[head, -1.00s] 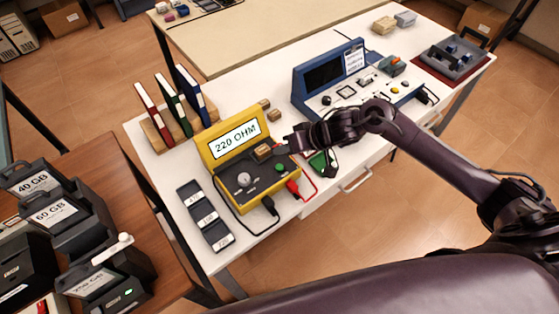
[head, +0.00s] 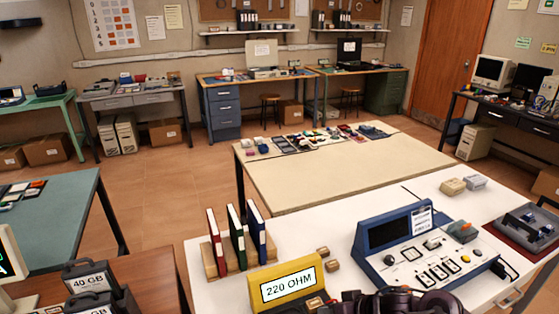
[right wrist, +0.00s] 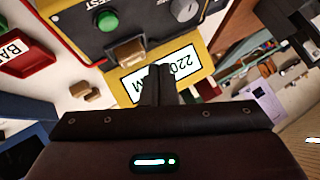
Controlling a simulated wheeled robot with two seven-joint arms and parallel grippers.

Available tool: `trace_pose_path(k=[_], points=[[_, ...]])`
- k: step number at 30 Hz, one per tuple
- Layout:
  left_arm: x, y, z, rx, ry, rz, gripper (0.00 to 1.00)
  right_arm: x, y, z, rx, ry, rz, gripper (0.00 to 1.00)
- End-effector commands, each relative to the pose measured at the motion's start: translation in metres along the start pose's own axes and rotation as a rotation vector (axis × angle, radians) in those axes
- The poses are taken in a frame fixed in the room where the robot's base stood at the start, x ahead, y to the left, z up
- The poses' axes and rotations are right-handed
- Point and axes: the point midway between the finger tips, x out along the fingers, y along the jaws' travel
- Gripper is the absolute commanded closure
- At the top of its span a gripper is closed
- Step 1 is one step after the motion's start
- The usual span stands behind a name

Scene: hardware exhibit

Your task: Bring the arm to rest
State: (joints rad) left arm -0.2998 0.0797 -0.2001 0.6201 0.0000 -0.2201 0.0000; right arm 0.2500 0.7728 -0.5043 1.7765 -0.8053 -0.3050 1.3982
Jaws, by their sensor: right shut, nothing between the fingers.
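My right gripper (right wrist: 156,84) is shut and empty in the right wrist view, its fingers in front of the 220 OHM display of the yellow tester (right wrist: 208,88). Whether the fingers touch it I cannot tell. A tan block (right wrist: 128,52) sits on the tester's dark panel, close to the fingers but outside them. In the head view, the right gripper and wrist (head: 352,300) show as a dark shape at the bottom edge, right of the yellow tester (head: 258,294) and in front of the blue console (head: 370,262). The rest of the right arm is mostly cut off. My left gripper is not in view.
A rack of red, green and blue binders (head: 238,238) stands left on the white table (head: 345,222). Small tan blocks (head: 332,265) lie behind the tester. Boxes labelled 40 GB (head: 88,284) stand on the brown table.

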Motion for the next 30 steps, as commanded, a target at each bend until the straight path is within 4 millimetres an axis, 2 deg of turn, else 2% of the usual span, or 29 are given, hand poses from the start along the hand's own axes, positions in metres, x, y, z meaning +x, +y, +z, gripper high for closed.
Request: trace_pose_path(k=[1, 3, 6, 8, 15, 21, 27, 30], points=[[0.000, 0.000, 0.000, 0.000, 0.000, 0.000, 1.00, 0.007, -0.021, 0.006, -0.045, 0.036, 0.014, 1.00], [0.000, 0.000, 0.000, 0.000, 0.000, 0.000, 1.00, 0.008, -0.041, 0.007, -0.113, 0.095, 0.080, 1.00], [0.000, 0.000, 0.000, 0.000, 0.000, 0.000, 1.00, -0.008, -0.056, 0.012, -0.164, 0.134, 0.224, 1.00], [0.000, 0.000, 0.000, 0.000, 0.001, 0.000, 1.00, -0.022, -0.055, 0.018, -0.169, 0.120, 0.306, 1.00], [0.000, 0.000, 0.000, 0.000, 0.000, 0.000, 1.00, -0.076, -0.041, 0.061, -0.120, -0.045, 0.491, 1.00], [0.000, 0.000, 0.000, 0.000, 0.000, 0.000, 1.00, -0.114, -0.037, 0.102, -0.058, -0.208, 0.541, 1.00], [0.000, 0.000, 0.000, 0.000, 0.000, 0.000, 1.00, -0.149, -0.040, 0.142, 0.008, -0.364, 0.537, 1.00], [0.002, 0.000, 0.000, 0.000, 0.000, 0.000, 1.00, -0.123, -0.025, 0.150, -0.002, -0.368, 0.538, 1.00]])
